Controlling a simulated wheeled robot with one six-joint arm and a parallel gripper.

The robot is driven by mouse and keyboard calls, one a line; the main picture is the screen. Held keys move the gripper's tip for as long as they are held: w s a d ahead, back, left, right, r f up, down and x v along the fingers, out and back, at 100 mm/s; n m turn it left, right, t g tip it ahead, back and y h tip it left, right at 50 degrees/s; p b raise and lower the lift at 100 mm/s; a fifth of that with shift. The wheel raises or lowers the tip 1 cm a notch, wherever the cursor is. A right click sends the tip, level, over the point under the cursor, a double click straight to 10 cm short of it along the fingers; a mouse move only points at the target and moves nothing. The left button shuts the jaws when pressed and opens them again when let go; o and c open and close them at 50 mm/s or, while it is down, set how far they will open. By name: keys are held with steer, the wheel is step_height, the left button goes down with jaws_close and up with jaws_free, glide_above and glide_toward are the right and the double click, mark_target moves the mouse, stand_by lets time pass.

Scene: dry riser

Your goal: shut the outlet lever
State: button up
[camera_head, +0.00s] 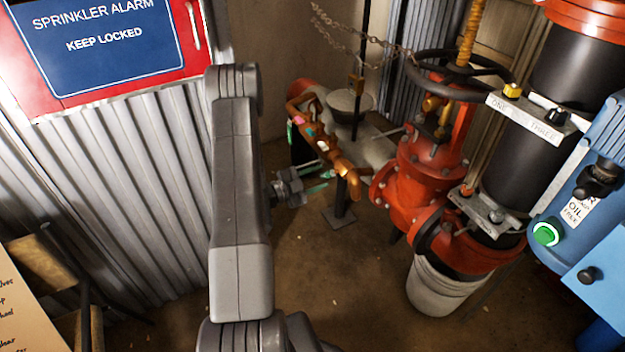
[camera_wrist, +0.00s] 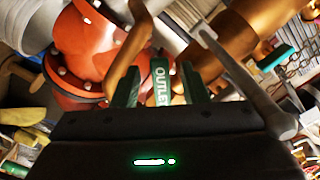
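In the wrist view, the outlet lever (camera_wrist: 160,83) is a green bar marked OUTLET in white letters, in front of brass-coloured pipe. My gripper (camera_wrist: 160,75) has green-looking fingers on either side of the lever, with narrow gaps showing, so it looks open around it. Whether either finger touches the lever is unclear. In the head view, my gripper (camera_head: 328,179) reaches right, close to the lower end of the copper pipe assembly (camera_head: 345,172). The lever cannot be told apart from the fingers there.
A grey metal bar (camera_wrist: 235,70) crosses close on the right of the wrist view. Another green handle (camera_wrist: 275,57) lies beyond it. Red valve bodies (camera_head: 412,170), a handwheel (camera_head: 440,75), a white bucket (camera_head: 437,290) and a blue unit (camera_head: 575,205) stand right.

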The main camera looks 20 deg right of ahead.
steer(key=s+a+p, duration=0.1)
steer(key=a, duration=1.2)
steer(key=shift+a, duration=0.35)
